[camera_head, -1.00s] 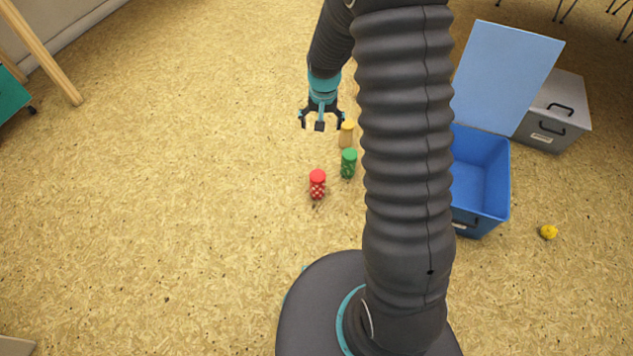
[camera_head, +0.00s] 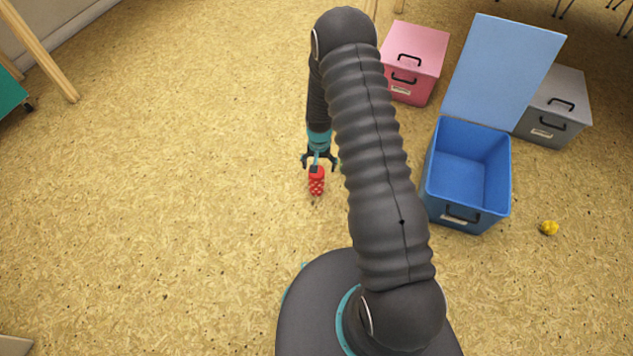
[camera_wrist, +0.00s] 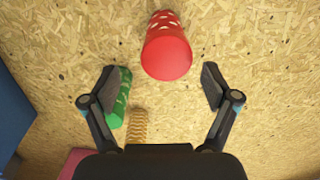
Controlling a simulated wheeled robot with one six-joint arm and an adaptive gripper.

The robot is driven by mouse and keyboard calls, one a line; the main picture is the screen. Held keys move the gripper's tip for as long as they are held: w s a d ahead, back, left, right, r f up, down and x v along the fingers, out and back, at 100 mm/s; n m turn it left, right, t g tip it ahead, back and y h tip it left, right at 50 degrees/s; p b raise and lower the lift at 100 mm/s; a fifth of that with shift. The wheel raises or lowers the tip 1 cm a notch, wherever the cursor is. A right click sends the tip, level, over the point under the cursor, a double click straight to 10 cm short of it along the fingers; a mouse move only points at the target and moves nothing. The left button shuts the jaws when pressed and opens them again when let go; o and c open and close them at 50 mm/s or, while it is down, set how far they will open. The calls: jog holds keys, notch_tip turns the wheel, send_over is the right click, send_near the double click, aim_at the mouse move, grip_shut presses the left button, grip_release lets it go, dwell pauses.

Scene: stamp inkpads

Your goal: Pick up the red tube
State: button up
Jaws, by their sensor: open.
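The red tube (camera_head: 317,185) with a pale pattern stands on the floor in the head view. It also shows in the wrist view (camera_wrist: 167,50), red end toward the camera, beyond and between my fingertips. My gripper (camera_head: 319,161) is just behind the tube's top in the head view, and a part of it overlaps the tube's top. In the wrist view my gripper (camera_wrist: 157,84) is open, with nothing between the fingers touching the tube that I can see.
A green tube (camera_wrist: 120,98) is beside the left finger, with a yellow tube (camera_wrist: 137,126) near it. An open blue box (camera_head: 440,198), a pink box (camera_head: 424,42), a grey box (camera_head: 572,100) and a yellow item (camera_head: 549,228) are to the right.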

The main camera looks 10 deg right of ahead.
aim_at(317, 178)
jog(key=shift+a+f, duration=0.15)
jog(key=shift+f, duration=1.1)
jog(key=shift+a+f, duration=0.2)
jog(key=shift+f, duration=1)
jog(key=shift+a+f, duration=0.15)
jog(key=shift+f, duration=1.1)
jog(key=c, duration=1.3)
